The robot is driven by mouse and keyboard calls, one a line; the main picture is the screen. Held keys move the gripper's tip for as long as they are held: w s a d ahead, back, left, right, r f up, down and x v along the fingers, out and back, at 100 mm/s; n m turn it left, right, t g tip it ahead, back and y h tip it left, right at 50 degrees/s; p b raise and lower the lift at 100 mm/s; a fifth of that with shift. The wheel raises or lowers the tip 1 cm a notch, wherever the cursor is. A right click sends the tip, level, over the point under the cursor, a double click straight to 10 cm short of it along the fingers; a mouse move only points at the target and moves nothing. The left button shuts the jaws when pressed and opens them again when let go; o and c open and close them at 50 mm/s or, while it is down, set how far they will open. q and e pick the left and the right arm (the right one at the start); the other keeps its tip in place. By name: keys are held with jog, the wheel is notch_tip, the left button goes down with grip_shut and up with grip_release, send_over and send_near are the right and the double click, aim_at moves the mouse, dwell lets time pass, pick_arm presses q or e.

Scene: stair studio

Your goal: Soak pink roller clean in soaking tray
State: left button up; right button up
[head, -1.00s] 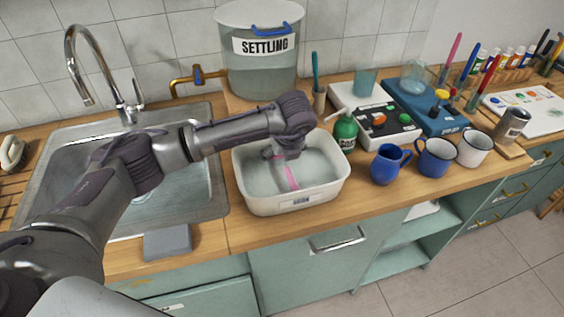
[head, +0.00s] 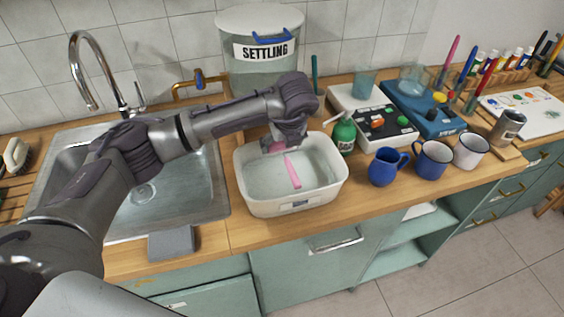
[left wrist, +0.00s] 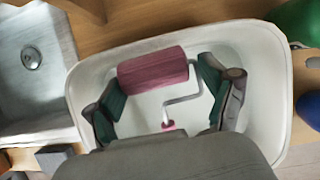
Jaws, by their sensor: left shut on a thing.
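The pink roller (head: 292,171) is over the white soaking tray (head: 296,205), its pink handle showing below my left gripper (head: 279,147). In the left wrist view the roller (left wrist: 153,68) is a dark pink cylinder with a bent wire frame. The fingers of my left gripper (left wrist: 160,85) stand at either end of the cylinder, shut on it. The tray (left wrist: 262,75) holds clear liquid. I cannot tell if the handle's end touches the liquid. My right gripper is not in view.
A sink (head: 195,195) lies left of the tray, and a SETTLING bucket (head: 262,75) stands behind. A green bottle (head: 344,136), a blue jug (head: 386,167) and mugs (head: 432,160) stand close on the right. The counter's front edge is just before the tray.

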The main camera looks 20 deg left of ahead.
pick_arm(q)
jog(key=shift+r+p, duration=0.95)
jog(key=shift+r, duration=1.95)
jog(key=shift+r, duration=0.1)
jog(key=shift+r+p, duration=0.7)
jog(key=shift+r, duration=1.2)
jog(key=shift+s, duration=0.1)
